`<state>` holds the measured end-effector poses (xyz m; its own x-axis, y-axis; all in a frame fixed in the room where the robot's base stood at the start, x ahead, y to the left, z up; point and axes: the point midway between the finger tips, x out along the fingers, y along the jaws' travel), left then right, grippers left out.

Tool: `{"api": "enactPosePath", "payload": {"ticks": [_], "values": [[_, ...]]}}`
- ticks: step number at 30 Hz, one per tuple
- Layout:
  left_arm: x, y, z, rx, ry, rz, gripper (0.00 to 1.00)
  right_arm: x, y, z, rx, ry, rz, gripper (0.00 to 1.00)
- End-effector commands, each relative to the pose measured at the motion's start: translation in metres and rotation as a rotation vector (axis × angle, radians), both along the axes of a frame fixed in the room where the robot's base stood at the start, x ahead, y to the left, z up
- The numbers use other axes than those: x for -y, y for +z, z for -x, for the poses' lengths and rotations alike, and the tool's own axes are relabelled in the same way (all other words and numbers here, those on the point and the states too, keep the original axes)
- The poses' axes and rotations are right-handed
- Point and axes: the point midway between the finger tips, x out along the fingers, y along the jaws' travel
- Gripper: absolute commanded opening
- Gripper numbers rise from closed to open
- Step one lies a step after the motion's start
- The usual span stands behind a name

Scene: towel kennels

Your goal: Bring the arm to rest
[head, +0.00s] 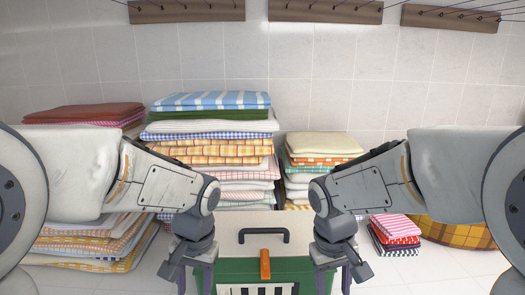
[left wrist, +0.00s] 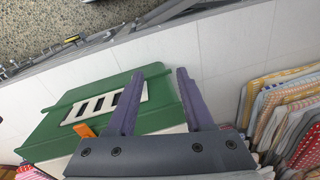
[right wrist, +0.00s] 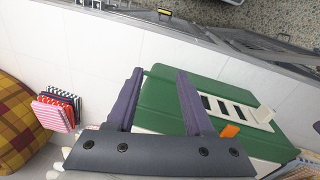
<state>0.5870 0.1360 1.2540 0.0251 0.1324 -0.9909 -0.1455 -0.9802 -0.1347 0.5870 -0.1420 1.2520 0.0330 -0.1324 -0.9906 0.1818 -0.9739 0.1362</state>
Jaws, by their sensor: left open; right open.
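Both of my arms are bent inward over a green and cream pet carrier, left and right in the head view. My left gripper (left wrist: 155,95) is open and empty, its purple fingers spread beside the carrier (left wrist: 115,98). My right gripper (right wrist: 155,97) is open and empty too, with the carrier (right wrist: 165,95) below and beyond its fingers. In the head view the carrier's cream top (head: 225,222) with a dark handle (head: 263,233) and an orange latch (head: 265,264) shows between the wrists. The fingertips are partly cut off at the head view's lower edge.
Tall stacks of folded towels (head: 210,150) stand against the tiled wall behind the carrier. A small towel pile (head: 395,232) and a yellow-brown plaid cushion (head: 455,233) lie at the right. Pale floor (left wrist: 240,30) is clear beside the carrier. Wooden hook rails (head: 325,11) hang above.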

Motion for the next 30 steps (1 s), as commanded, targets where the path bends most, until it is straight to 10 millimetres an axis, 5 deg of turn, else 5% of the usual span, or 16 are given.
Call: {"api": "enactPosePath", "payload": {"ticks": [9,15,19,30], "values": [[0.064,-0.063,0.087,-0.012,-0.267,0.114,0.52,-0.067,-0.062,0.086,-0.014,0.248,-0.113,0.52],[0.086,-0.104,0.153,-0.028,-0.449,0.192,0.52,-0.091,-0.103,0.152,-0.033,0.416,-0.191,0.52],[0.089,-0.111,0.168,-0.033,-0.489,0.211,0.52,-0.094,-0.109,0.168,-0.040,0.452,-0.211,0.52],[0.089,-0.111,0.168,-0.033,-0.489,0.211,0.52,-0.094,-0.109,0.168,-0.040,0.452,-0.211,0.52]]}}
